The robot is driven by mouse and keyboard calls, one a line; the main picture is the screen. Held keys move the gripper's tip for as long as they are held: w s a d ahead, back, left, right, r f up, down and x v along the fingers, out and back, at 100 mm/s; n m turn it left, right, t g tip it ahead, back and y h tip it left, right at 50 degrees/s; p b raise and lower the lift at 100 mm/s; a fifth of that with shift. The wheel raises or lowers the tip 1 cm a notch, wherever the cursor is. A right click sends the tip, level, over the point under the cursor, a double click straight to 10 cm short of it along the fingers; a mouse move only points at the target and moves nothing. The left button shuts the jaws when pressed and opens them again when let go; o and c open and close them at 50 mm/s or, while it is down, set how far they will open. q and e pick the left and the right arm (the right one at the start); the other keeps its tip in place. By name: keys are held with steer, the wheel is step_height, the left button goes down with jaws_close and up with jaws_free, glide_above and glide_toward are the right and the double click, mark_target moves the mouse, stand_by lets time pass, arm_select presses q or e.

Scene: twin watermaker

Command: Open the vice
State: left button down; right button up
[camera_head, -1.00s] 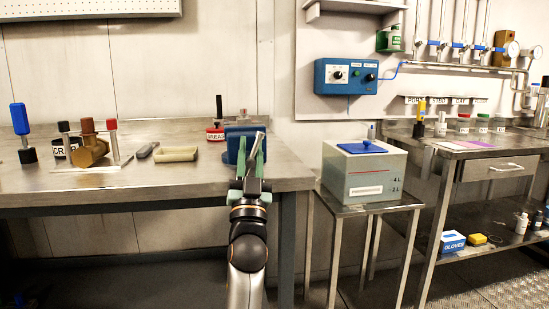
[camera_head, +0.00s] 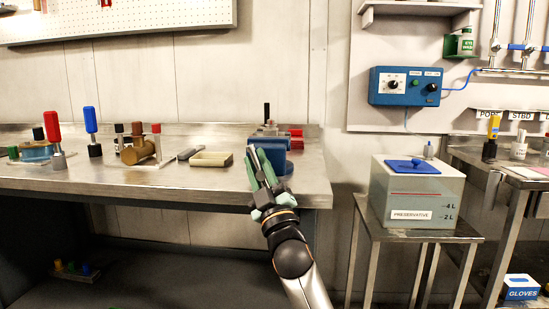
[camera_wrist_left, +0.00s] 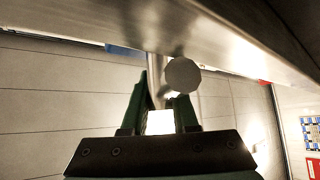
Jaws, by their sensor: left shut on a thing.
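The blue vice (camera_head: 283,143) stands at the right end of the steel bench in the head view. My left gripper (camera_head: 258,162) is in front of it, its green fingers pointing up and tilted to the left. In the left wrist view, the fingers (camera_wrist_left: 163,105) are around a metal bar with a round pale end, which appears to be the vice handle (camera_wrist_left: 182,75). The gripper is shut on it. The fingers and blue body hide much of the handle in the head view, and the jaw gap cannot be made out. My right gripper is not in view.
The steel bench (camera_head: 120,183) has its front edge close to my left wrist. A preservative box (camera_head: 415,195) stands on a small table to the right, with a gap between.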

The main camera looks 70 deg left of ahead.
arm_select(q)
steer(key=shift+s+n+g+h+p, duration=0.1)
steer(key=shift+n+g+h+p, duration=0.3)
steer(key=shift+n+g+h, duration=0.75)
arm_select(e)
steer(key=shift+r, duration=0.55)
arm_select(q)
steer(key=shift+n+y, duration=0.25)
steer(key=shift+n, duration=0.5)
steer(key=c, duration=0.7)
jaws_free()
steer(key=shift+a+f, duration=0.1)
steer(key=shift+f, duration=0.1)
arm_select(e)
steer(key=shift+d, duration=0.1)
